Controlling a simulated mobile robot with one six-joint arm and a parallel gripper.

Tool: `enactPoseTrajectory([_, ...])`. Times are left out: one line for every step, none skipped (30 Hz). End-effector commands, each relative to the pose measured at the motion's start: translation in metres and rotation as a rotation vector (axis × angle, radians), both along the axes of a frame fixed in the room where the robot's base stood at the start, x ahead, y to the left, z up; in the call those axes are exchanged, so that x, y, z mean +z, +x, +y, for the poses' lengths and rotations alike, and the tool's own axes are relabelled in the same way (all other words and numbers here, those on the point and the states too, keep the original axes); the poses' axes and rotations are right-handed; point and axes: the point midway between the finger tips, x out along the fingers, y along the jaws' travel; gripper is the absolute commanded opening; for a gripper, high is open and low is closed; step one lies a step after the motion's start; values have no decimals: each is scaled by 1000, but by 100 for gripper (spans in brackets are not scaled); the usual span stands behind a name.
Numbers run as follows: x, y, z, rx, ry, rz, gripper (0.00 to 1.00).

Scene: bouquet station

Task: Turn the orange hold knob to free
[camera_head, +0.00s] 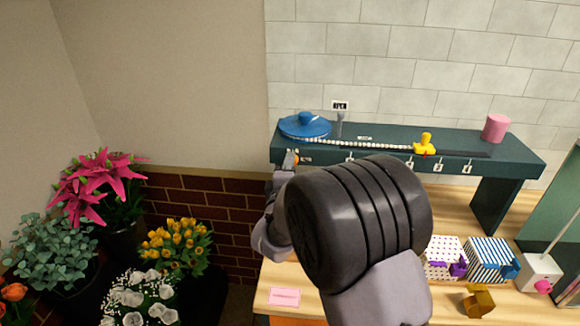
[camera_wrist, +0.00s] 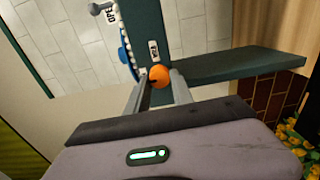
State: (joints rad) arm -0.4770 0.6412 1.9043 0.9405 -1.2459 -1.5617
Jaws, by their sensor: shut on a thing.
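The orange hold knob (camera_wrist: 159,76) is on the front of the dark green shelf (camera_wrist: 148,22). In the wrist view it sits between the two fingers of my gripper (camera_wrist: 158,90), which is shut on it. A dark mark shows on the knob's left side; which setting it points to I cannot tell. In the head view a small part of the orange knob (camera_head: 290,159) shows at the shelf's left front, with my gripper (camera_head: 287,166) at it. My arm hides much of the shelf's front below and to the right.
On the shelf are a blue disc (camera_head: 304,126), a yellow slider (camera_head: 424,144) on a track and a pink cylinder (camera_head: 496,127). Patterned boxes (camera_head: 490,258) and a brown piece (camera_head: 478,299) stand on the wooden bench (camera_head: 445,206). Potted flowers (camera_head: 177,245) stand at the left.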

Motion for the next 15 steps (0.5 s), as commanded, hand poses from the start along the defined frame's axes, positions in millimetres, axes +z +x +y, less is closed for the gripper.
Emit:
enactPoseTrajectory([-1,0,0,0,-1,1,30])
enactPoseTrajectory([-1,0,0,0,-1,1,36])
enactPoseTrajectory([0,0,0,0,-1,1,44])
enactPoseTrajectory([0,0,0,0,0,1,49])
enactPoseTrajectory([0,0,0,0,0,1,49])
enactPoseTrajectory([0,0,0,0,0,1,49])
enactPoseTrajectory([0,0,0,0,0,1,49])
enactPoseTrajectory([0,0,0,0,0,1,49])
enactPoseTrajectory([0,0,0,0,0,1,49])
enactPoseTrajectory([0,0,0,0,0,1,49])
enactPoseTrajectory([0,0,0,0,0,0,49])
enactPoseTrajectory([0,0,0,0,0,0,49])
enactPoseTrajectory([0,-1,0,0,0,0,49])
enactPoseTrajectory([0,-2,0,1,0,1,49])
enactPoseTrajectory([0,-6,1,1,0,0,49])
